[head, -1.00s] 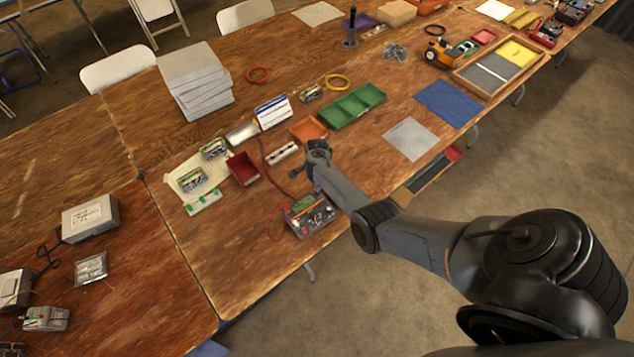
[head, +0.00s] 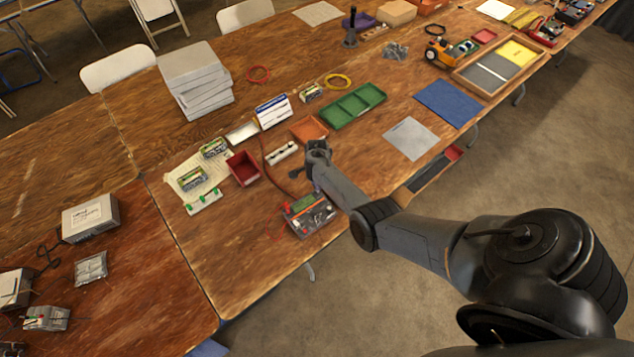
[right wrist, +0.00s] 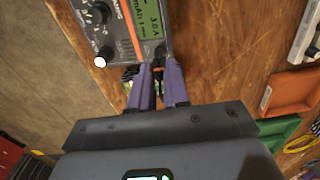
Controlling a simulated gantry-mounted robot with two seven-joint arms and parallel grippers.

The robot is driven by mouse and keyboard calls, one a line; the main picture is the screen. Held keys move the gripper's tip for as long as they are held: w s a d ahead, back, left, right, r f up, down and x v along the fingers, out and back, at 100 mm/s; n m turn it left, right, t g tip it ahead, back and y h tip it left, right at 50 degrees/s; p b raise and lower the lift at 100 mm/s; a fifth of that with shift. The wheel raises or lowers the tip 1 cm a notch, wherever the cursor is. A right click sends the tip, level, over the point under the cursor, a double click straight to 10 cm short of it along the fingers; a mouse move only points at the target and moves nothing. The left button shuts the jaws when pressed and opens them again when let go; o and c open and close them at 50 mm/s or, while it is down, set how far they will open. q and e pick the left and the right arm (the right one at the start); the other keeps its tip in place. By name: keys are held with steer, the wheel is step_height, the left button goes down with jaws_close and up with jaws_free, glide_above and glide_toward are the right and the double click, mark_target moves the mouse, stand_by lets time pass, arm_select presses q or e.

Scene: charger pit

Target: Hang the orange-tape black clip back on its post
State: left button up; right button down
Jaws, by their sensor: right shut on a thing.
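My right gripper (head: 304,172) is over the table just behind the charger (head: 308,214). In the right wrist view its two purple-grey fingers (right wrist: 160,90) are close together, shut on the small black clip. The clip (right wrist: 159,51) is mostly hidden between the fingers; a bit of orange (right wrist: 158,68) shows at it. It is beside the corner of the charger (right wrist: 108,30), whose lit display and knobs face up. I cannot make out the clip's post. My left gripper is not in view.
A red lead (head: 268,160) runs across the table towards the charger. Bare wood lies left of the charger.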

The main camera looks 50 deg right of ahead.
steer(key=c, duration=1)
jaws_free()
steer(key=shift+o, duration=0.9)
steer(key=shift+r, duration=0.1)
step_height(320, 180, up, 7)
steer(key=p, duration=0.7)
steer(key=shift+r+p, duration=0.15)
steer(key=shift+p, duration=0.15)
